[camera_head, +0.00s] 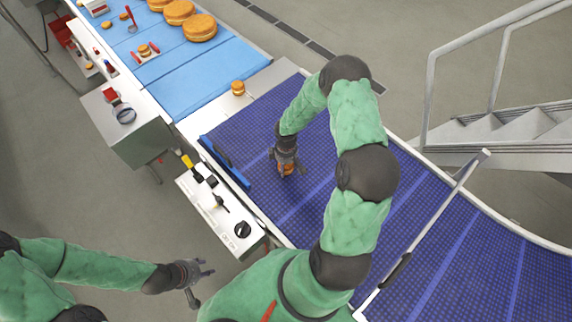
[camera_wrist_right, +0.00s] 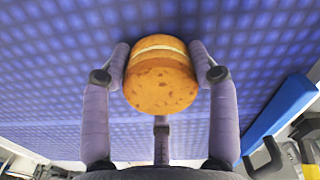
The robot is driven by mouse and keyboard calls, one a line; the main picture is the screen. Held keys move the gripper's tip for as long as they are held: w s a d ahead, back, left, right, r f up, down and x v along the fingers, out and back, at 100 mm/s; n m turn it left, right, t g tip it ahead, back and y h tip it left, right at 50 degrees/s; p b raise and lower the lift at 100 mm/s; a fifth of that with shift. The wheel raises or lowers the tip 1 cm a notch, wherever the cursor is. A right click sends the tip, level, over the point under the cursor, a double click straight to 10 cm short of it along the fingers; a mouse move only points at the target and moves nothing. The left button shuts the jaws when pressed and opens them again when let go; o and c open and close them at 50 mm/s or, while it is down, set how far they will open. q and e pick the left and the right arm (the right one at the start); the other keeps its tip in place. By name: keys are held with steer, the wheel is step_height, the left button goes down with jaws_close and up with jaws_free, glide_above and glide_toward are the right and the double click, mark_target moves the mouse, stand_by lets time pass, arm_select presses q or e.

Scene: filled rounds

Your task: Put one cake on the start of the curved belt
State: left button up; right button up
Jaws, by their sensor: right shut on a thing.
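In the head view my right gripper (camera_head: 286,168) is low over the start of the curved blue belt (camera_head: 262,118), shut on a small round cake (camera_head: 287,172). In the right wrist view the cake (camera_wrist_right: 161,77) is golden brown with a pale filling line, and the two fingers of my right gripper (camera_wrist_right: 163,72) press on its sides. The belt surface (camera_wrist_right: 50,60) lies just behind it; I cannot tell whether the cake touches it. My left gripper (camera_head: 197,280) is open and empty over the floor at lower left.
Another small cake (camera_head: 238,88) sits at the end of the light blue belt (camera_head: 215,75). Larger cakes (camera_head: 200,28) stand further back. A blue bar (camera_head: 224,163) edges the curved belt at left. A control panel (camera_head: 215,208) is beside it, and a metal rail (camera_head: 425,225) crosses the belt.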

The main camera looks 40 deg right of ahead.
steer(key=o, duration=0.8)
steer(key=shift+f, duration=0.1)
step_height(320, 180, up, 12)
steer(key=shift+r, duration=0.15)
stand_by(0.3)
